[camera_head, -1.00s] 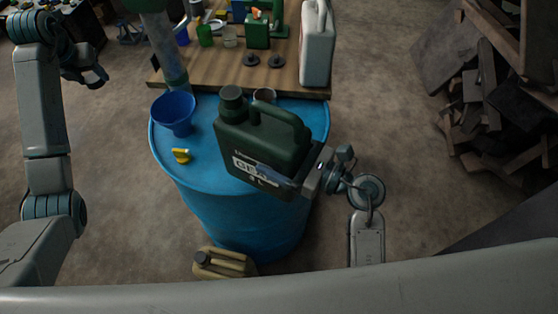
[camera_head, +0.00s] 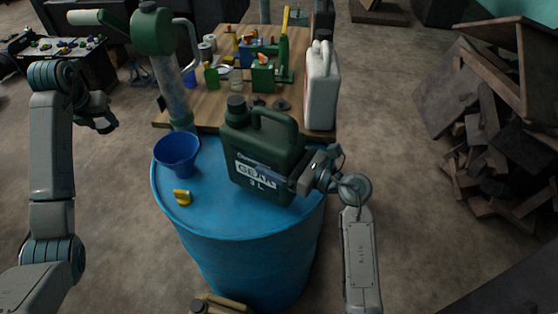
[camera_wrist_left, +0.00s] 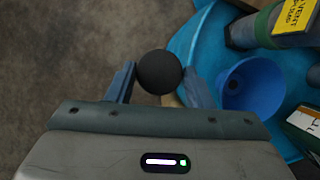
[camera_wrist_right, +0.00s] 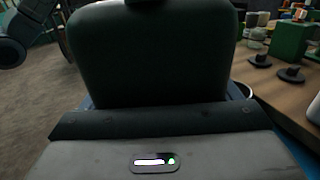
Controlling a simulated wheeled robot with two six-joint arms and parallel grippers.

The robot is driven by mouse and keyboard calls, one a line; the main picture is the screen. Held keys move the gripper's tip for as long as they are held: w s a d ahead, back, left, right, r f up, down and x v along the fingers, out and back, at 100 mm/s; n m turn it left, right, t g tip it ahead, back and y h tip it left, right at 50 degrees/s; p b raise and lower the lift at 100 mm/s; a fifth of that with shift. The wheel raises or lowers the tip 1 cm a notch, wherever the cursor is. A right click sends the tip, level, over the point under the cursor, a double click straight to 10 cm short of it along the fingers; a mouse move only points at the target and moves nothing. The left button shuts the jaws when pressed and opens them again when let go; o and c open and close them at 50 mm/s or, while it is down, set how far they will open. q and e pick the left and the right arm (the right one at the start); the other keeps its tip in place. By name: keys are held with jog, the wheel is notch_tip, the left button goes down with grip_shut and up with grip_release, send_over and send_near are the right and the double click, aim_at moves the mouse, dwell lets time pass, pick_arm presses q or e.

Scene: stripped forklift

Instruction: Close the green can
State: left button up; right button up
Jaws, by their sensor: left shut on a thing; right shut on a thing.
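The green can (camera_head: 262,155) is a dark green jug with a handle and a white label reading 3 L. It is upright at the right part of the blue drum's top; whether it touches the drum is unclear. Its neck (camera_head: 236,104) points up; I cannot tell if it is capped. My right gripper (camera_head: 294,181) is shut on the can's lower right side, and the can fills the right wrist view (camera_wrist_right: 150,60). My left gripper (camera_head: 103,123) is off to the left, away from the can. In the left wrist view it is shut on a round black cap (camera_wrist_left: 160,72).
The blue drum (camera_head: 235,217) carries a blue funnel (camera_head: 177,153) and a yellow piece (camera_head: 182,197). A workbench (camera_head: 205,105) behind holds a white canister (camera_head: 321,88) and several small items. A tan can (camera_head: 218,305) is on the floor. Scrap wood (camera_head: 490,140) lies right.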

pick_arm(q)
notch_tip(320, 180, down, 3)
jog(key=b, duration=0.3)
jog(key=shift+r, duration=0.1)
